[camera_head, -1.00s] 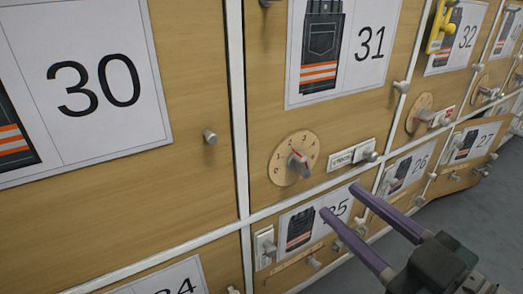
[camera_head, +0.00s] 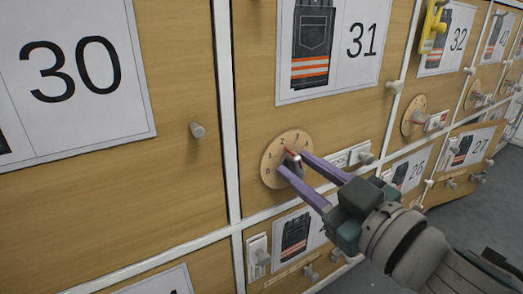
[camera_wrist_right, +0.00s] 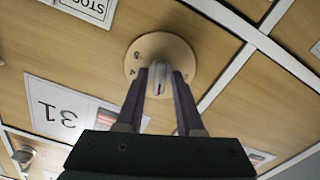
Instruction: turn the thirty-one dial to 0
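The thirty-one dial (camera_head: 274,150) is a round wooden disc with digits around its edge. It sits on the door below the card marked 31 (camera_head: 360,40). At its middle is a grey knob (camera_head: 293,160) with a red line, which also shows in the wrist view (camera_wrist_right: 160,76). I cannot tell surely which digit the line points to. My right gripper (camera_head: 292,163) has its purple fingers on either side of the knob, still spread. Whether either finger touches it is unclear. In the wrist view the right gripper (camera_wrist_right: 164,78) straddles the knob. My left gripper is out of view.
A labelled slider plate (camera_head: 350,155) and its grey knob (camera_head: 366,158) are just right of the dial. Door knobs (camera_head: 197,130) stick out nearby. A yellow hanger (camera_head: 432,28) is at the upper right. Grey floor is open at lower right.

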